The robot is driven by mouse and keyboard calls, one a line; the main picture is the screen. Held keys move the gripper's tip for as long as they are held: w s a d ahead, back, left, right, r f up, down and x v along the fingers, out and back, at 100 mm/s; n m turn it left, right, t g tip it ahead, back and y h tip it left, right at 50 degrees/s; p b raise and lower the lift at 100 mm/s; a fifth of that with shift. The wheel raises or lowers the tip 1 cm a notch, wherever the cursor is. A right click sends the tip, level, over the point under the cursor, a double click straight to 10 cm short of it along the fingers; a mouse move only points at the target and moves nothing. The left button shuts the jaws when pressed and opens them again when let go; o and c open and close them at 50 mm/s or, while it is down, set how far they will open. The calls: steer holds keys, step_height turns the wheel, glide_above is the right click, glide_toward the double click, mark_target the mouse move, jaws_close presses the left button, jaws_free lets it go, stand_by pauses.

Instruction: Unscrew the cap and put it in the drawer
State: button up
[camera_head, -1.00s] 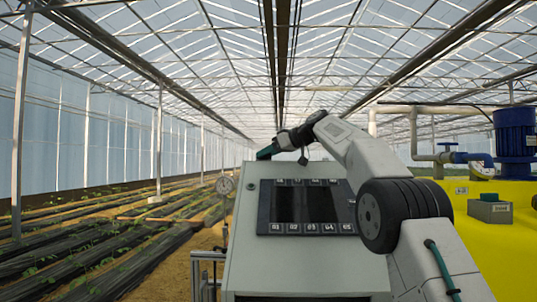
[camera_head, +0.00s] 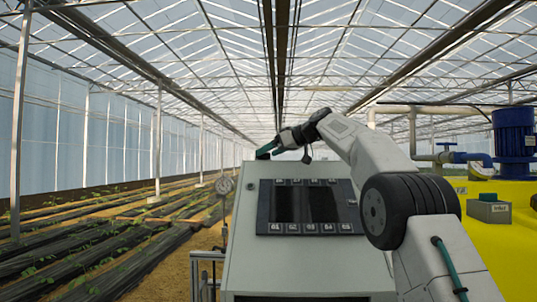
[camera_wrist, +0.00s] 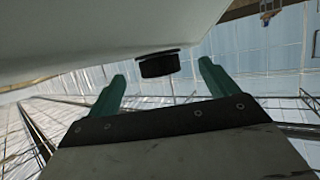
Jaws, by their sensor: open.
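A black round cap (camera_wrist: 159,65) sits against the underside of a pale, smooth surface (camera_wrist: 90,45) in the wrist view. My gripper (camera_wrist: 162,76) has two green fingers spread apart. The cap lies ahead of and between the fingertips, with a visible gap on each side, so nothing is gripped. In the head view my gripper (camera_head: 267,150) is at the top left of the grey cabinet, pointing left and away. The cap cannot be made out in the head view. No drawer can be clearly identified in either view.
The grey control cabinet (camera_head: 260,262) with a dark panel (camera_head: 310,205) stands in front of me. A gauge (camera_head: 224,186) stands at its left. A yellow tank (camera_head: 490,245) with a blue motor (camera_head: 515,140) is at right. Planted rows fill the left.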

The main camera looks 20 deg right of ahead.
steer(key=v, duration=0.5)
steer(key=shift+s+d+r, duration=0.15)
steer(key=shift+s, duration=0.05)
steer(key=shift+c, duration=0.4)
steer(key=shift+s+r, duration=0.1)
steer(key=shift+s, duration=0.05)
steer(key=shift+c, duration=1.2)
steer(key=s+a+r+m+t+h, duration=0.1)
steer(key=s+a+m+t+h, duration=0.2)
steer(key=a, duration=0.5)
steer(key=d+m+h, duration=0.2)
steer(key=w+d+m+h, duration=0.1)
steer(key=shift+d+f+h, duration=0.4)
steer(key=shift+w+r+m+t, duration=0.1)
steer(key=shift+w+m+t, duration=0.15)
steer(key=shift+m+t, duration=0.05)
steer(key=x, duration=0.7)
steer(key=shift+w+a, duration=0.1)
